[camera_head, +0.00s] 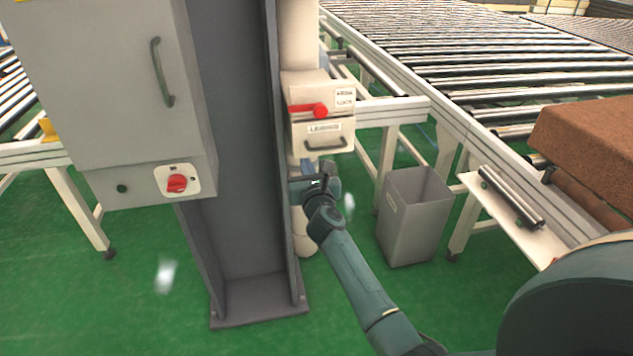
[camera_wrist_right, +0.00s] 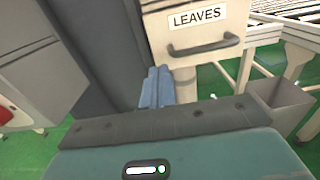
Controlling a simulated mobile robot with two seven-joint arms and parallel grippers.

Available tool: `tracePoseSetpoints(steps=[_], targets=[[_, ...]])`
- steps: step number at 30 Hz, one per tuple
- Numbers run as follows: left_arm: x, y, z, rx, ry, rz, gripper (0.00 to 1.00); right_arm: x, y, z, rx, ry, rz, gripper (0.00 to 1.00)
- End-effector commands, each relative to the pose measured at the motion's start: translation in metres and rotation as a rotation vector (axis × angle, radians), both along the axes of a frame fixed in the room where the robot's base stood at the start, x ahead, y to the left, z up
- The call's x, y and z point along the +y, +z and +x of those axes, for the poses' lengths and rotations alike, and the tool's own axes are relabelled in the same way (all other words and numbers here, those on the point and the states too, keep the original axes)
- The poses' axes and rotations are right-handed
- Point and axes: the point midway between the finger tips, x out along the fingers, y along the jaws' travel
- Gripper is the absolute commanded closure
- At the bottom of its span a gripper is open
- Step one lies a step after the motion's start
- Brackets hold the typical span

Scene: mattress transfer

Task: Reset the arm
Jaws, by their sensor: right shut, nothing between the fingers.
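My right arm (camera_head: 352,268) reaches up from the lower right of the head view. Its gripper (camera_head: 307,172) is beside the grey steel column, just below the beige box with the "LEAVES" drawer (camera_head: 322,137). In the right wrist view the blue-grey fingers (camera_wrist_right: 157,88) are shut together and empty, below and left of the drawer's dark handle (camera_wrist_right: 203,47). The drawer front looks flush with its box, and the gripper is apart from the handle. My left gripper is not in view.
A red lever (camera_head: 318,111) sits above the drawer. The grey column (camera_head: 240,200) and a cabinet with a red knob (camera_head: 177,183) stand left. A grey bin (camera_head: 413,216) stands right of the arm, near a roller conveyor (camera_head: 440,60) and a brown mattress (camera_head: 590,145). Green floor is open in front.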

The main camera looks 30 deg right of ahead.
Motion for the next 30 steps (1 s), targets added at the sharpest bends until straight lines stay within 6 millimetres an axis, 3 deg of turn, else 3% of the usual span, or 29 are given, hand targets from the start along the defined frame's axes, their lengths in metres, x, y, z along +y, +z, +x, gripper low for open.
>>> tracePoseSetpoints(steps=[3, 9, 17, 20, 23, 30], targets=[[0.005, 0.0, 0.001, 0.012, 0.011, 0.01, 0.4, 0.007, 0.0, -0.026, 0.003, 0.001, 0.0, 1.0], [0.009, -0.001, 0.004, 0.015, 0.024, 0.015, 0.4, 0.013, -0.001, -0.052, 0.002, 0.001, 0.0, 1.0], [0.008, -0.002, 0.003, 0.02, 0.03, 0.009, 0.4, 0.015, -0.001, -0.061, 0.001, 0.002, -0.005, 1.0], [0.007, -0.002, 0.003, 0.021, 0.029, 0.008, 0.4, 0.018, -0.003, -0.066, 0.009, 0.014, -0.087, 1.0], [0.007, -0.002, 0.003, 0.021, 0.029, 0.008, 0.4, 0.027, -0.009, -0.082, 0.029, 0.053, -0.312, 1.0], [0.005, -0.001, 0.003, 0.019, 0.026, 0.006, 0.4, 0.079, -0.045, -0.152, 0.092, 0.267, -1.227, 1.0]])
